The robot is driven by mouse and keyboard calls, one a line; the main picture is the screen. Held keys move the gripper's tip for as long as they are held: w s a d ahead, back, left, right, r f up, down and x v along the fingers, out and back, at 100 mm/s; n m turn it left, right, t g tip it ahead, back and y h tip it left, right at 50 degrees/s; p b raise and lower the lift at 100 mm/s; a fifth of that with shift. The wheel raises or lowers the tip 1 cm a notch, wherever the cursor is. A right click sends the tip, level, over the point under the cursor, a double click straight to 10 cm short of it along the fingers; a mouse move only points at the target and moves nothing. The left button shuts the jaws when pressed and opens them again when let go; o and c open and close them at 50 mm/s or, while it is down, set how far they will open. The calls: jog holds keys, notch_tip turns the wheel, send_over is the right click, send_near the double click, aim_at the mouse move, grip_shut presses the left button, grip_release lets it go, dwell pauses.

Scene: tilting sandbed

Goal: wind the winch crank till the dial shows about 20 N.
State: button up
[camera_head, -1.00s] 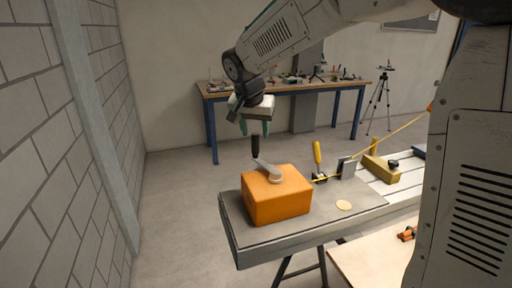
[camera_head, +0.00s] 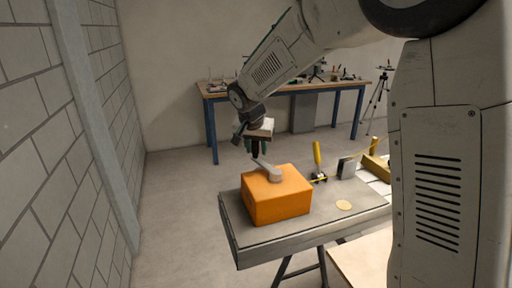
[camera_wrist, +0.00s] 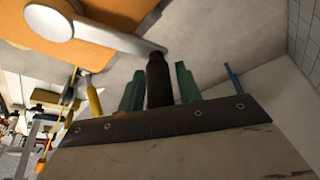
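The orange winch box (camera_head: 277,200) sits on the grey bench top. Its pale grey crank arm (camera_head: 267,170) lies across its top and points to the back left, with a dark upright handle at its outer end. My gripper (camera_head: 257,150) is down at that handle. In the wrist view, the dark handle (camera_wrist: 158,82) stands between my two green fingers, with a visible gap on both sides, so the gripper is open around it. The crank arm (camera_wrist: 115,38) also shows there. No dial face can be read in these views.
A yellow-handled lever (camera_head: 317,155) and a grey upright plate (camera_head: 346,168) stand right of the winch. A flat yellowish disc (camera_head: 344,205) lies on the bench (camera_head: 290,238). A block wall (camera_head: 60,150) is on the left, with clear floor between.

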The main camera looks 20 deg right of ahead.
grip_shut()
jog(key=d+m+g+h, duration=0.1)
jog(key=d+m, duration=0.2)
jog(key=d, duration=0.1)
jog(key=shift+d+m, duration=0.35)
jog(key=shift+m, duration=0.05)
jog(key=shift+o, duration=1.8)
grip_release()
jog(key=v, duration=0.7)
jog(key=shift+r, duration=0.35)
